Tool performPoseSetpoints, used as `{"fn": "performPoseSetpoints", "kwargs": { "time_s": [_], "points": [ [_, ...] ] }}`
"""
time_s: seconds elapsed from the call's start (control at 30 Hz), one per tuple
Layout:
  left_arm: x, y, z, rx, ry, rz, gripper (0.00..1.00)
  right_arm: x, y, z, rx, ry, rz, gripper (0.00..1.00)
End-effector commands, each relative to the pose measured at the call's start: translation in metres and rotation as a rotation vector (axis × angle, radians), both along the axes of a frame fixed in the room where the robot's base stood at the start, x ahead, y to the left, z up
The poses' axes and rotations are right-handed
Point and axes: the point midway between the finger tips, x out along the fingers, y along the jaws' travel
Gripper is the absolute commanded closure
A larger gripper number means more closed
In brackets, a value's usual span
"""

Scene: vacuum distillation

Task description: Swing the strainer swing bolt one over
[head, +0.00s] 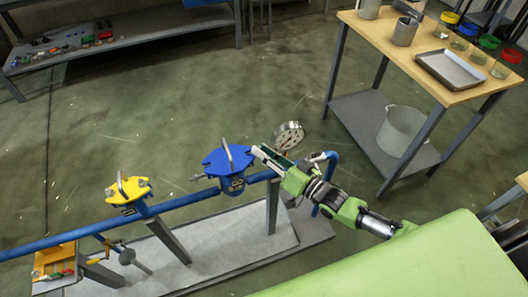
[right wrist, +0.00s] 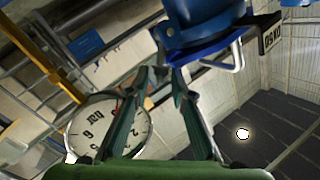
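The blue strainer (head: 226,160) stands on the blue pipe, with a blue lid and a metal handle on top. A swing bolt (head: 197,177) sticks out at its left side. Its right side is partly hidden by my right gripper (head: 262,155), whose fingertips are close beside the lid. In the right wrist view the fingers (right wrist: 163,74) are apart, just below the blue strainer body (right wrist: 195,25), with nothing clearly seen between them. I cannot tell whether they touch the strainer or a bolt. My left gripper is out of view.
A pressure gauge (head: 288,136) stands close behind my right gripper and shows in the right wrist view (right wrist: 108,128). A yellow-lidded strainer (head: 128,189) is farther left on the pipe (head: 60,242). A wooden-topped table (head: 430,75) stands at the upper right.

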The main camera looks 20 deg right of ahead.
Motion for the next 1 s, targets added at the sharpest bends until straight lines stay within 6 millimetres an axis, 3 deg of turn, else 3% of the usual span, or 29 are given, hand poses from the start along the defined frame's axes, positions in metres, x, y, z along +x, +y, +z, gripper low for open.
{"fn": "performPoseSetpoints", "kwargs": {
  "time_s": [0.03,0.07,0.47,1.0],
  "points": [
    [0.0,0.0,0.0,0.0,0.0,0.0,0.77,0.0,0.0,0.0,0.0,0.0,0.0,0.93],
    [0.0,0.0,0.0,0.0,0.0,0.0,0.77,0.0,0.0,0.0,0.0,0.0,0.0,1.0],
    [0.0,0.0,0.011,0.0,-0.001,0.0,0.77,0.0,0.002,0.005,-0.042,-0.002,0.0,1.0],
    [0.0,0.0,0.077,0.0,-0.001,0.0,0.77,-0.002,0.023,0.02,-0.407,-0.013,0.0,1.0]
  ]
}}
